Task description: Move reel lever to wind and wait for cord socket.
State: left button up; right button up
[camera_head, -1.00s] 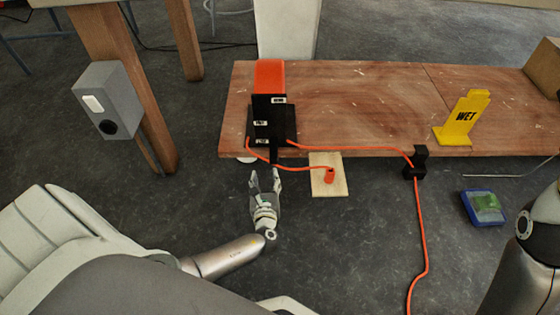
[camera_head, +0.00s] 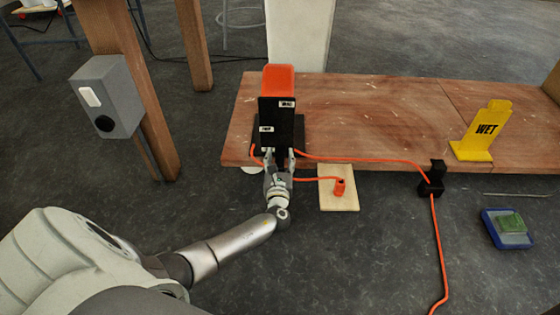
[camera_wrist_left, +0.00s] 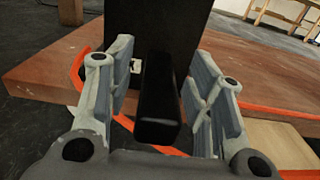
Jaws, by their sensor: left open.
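The cord reel (camera_head: 278,80) stands on the wooden bench, with an orange top and a black front plate with small white labels. Its black lever (camera_wrist_left: 158,100) sticks out toward me in the left wrist view. My left gripper (camera_head: 279,160) is open at the reel's front, with one finger on each side of the lever; gaps show on both sides. It also shows in the left wrist view (camera_wrist_left: 155,95). The orange cord socket (camera_head: 340,187) stands on a pale wooden board (camera_head: 338,203) at the bench's front edge. My right gripper is not in view.
The orange cord (camera_head: 380,160) runs along the bench front through a black clip (camera_head: 431,180) and down to the floor. A yellow WET sign (camera_head: 482,133) stands at the bench's right. A grey box (camera_head: 107,96) is on a post at left. A blue tray (camera_head: 507,229) lies right.

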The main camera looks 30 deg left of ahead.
pick_arm(q)
jog(key=shift+w+a, duration=0.25)
jog(key=shift+w, duration=0.2)
grip_shut()
